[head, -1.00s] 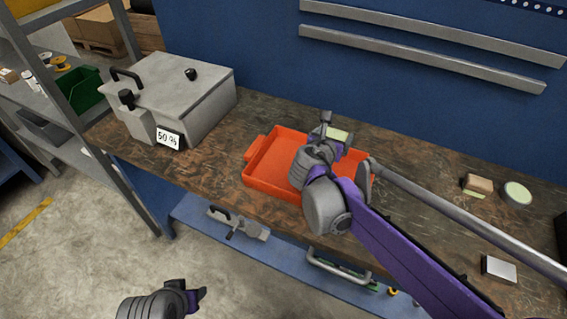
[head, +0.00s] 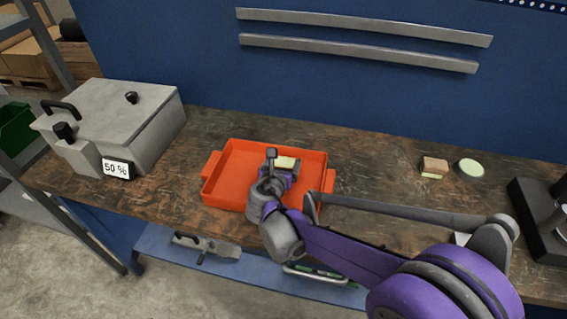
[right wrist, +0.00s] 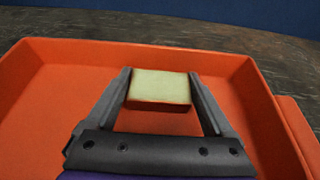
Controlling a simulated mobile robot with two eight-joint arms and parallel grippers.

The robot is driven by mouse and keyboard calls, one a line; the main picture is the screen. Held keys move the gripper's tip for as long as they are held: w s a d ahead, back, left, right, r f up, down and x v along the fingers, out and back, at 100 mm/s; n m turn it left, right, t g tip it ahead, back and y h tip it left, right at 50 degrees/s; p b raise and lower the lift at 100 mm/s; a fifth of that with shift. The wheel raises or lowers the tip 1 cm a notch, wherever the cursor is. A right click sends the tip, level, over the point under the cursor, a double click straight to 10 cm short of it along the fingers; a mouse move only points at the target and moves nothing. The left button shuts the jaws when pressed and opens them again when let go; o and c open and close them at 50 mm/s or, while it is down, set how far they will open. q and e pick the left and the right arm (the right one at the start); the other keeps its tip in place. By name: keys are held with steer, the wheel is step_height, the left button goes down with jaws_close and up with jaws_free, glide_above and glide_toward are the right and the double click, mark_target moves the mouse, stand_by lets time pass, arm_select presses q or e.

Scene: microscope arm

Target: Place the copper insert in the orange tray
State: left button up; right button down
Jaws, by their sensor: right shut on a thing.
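The orange tray (head: 236,170) lies on the workbench, and its floor and walls fill much of the right wrist view (right wrist: 55,95). The copper insert (right wrist: 160,92) is a small block with a pale yellow top and a copper-coloured front edge. My right gripper (head: 284,167) is shut on it, one finger on each side. The insert also shows in the head view (head: 287,162), over the right part of the tray. I cannot tell whether it touches the tray floor. My left gripper is out of view.
A grey box with a "50 %" label (head: 117,169) stands left of the tray. A brown-and-pale block (head: 434,167) and a round pale-topped disc (head: 470,168) sit to the right. A dark stand (head: 540,225) is at the far right. The bench behind the tray is clear.

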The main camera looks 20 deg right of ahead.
steer(key=shift+f, duration=0.15)
jaws_free()
steer(key=shift+r, duration=0.2)
steer(key=p+v, duration=0.1)
steer(key=v, duration=1.1)
